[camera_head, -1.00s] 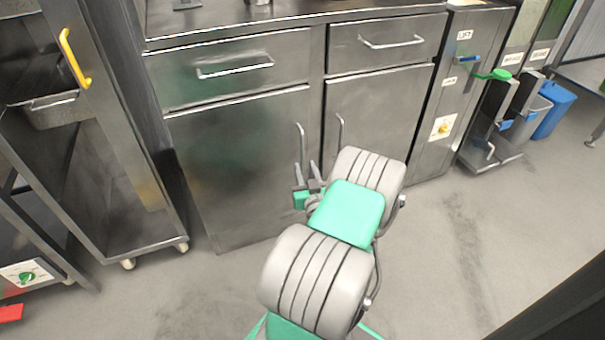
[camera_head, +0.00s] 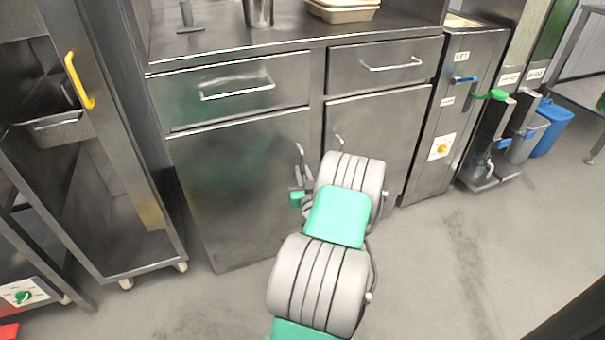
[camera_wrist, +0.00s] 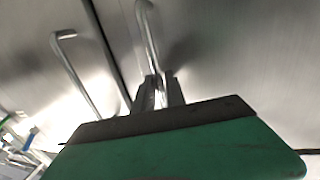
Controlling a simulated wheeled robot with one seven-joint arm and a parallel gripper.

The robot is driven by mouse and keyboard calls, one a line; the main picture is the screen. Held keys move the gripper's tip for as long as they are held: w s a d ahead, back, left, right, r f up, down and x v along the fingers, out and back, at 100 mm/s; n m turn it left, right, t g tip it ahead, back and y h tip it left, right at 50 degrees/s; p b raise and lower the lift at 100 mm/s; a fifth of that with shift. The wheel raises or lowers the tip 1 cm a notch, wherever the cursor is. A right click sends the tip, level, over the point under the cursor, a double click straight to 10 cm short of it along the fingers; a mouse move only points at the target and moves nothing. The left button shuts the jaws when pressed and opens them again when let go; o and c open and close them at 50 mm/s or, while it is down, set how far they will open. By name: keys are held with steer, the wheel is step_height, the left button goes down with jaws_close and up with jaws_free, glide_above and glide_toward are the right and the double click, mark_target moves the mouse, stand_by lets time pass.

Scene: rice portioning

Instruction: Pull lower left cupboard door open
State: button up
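The lower left cupboard door (camera_head: 235,195) is a steel panel below a drawer and looks closed. Its upright bar handle (camera_head: 300,152) is near the door's right edge. My gripper (camera_head: 302,180) is at the lower part of this handle. In the wrist view the handle (camera_wrist: 148,35) runs down between my two close-set fingers (camera_wrist: 160,90), which look shut on it. The green gripper body hides what lies below. The right door's handle (camera_wrist: 75,65) stands free to the left in the wrist view, across the dark gap between the doors.
Above are the left drawer (camera_head: 235,92) and right drawer (camera_head: 385,65). The right door (camera_head: 390,125) is closed, partly behind my arm. A wheeled steel rack (camera_head: 110,200) stands close on the left. The grey floor (camera_head: 220,300) in front is clear.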

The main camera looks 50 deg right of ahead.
jaws_close()
stand_by(0.9)
steer(key=shift+a, duration=0.1)
